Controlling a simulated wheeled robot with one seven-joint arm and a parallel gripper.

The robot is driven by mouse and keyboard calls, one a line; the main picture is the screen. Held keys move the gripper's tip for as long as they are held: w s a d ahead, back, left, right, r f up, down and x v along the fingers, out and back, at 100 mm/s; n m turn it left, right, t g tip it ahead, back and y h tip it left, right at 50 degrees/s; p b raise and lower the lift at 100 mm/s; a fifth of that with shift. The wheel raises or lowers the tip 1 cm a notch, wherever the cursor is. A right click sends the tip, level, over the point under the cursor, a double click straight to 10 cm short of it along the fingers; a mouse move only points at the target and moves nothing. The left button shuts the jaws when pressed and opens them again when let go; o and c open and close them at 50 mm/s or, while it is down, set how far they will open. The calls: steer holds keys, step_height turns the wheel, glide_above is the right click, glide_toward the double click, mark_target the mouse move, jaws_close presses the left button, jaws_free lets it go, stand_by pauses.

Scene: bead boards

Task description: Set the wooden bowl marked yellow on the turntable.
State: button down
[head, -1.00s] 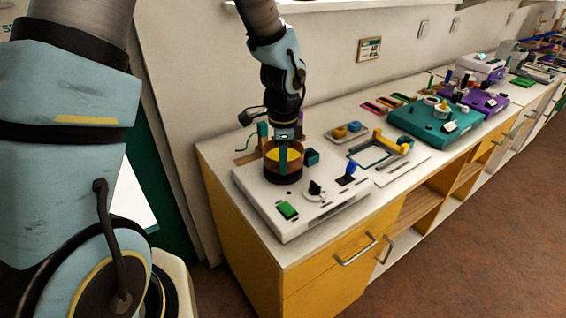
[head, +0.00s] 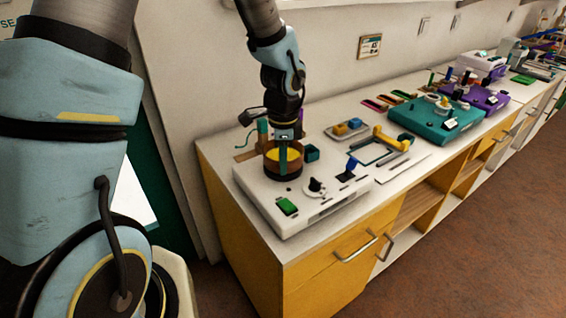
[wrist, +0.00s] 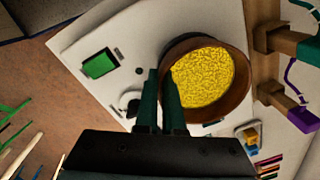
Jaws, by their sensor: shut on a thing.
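The wooden bowl (head: 269,166), filled with yellow beads, is at the left end of the white machine's top. My gripper (head: 284,160) is shut on its near rim, fingers pointing down. The bowl looks upright. In the wrist view the bowl (wrist: 240,98) shows its brown wall around the yellow beads, with my gripper's teal fingers (wrist: 160,82) at its rim. A dark round shape directly under the bowl in the head view appears to be the turntable, mostly covered. I cannot tell whether the bowl touches it.
The white machine (head: 250,197) carries a green switch (head: 287,206), a dial (head: 315,186) and a blue lever (head: 347,170). A small teal block (head: 312,153) stands close right of the bowl. A bead tray (head: 347,131), yellow-handled frame (head: 391,139) and teal machine (head: 436,121) lie farther right.

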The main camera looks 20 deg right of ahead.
steer(key=c, duration=1)
jaws_free()
steer(key=shift+o, duration=0.2)
step_height(320, 180, up, 7)
steer(key=p, duration=0.6)
steer(key=a+r+n+b, duration=0.1)
steer(key=a+r+n, duration=0.2)
steer(key=a+n, duration=0.7)
steer(key=a+r+n+t+b, duration=0.1)
steer(key=a+r+n, duration=0.3)
steer(key=a+n, duration=0.7)
steer(key=a, duration=0.8)
steer(key=shift+w+r, duration=0.2)
steer(key=shift+w, duration=0.05)
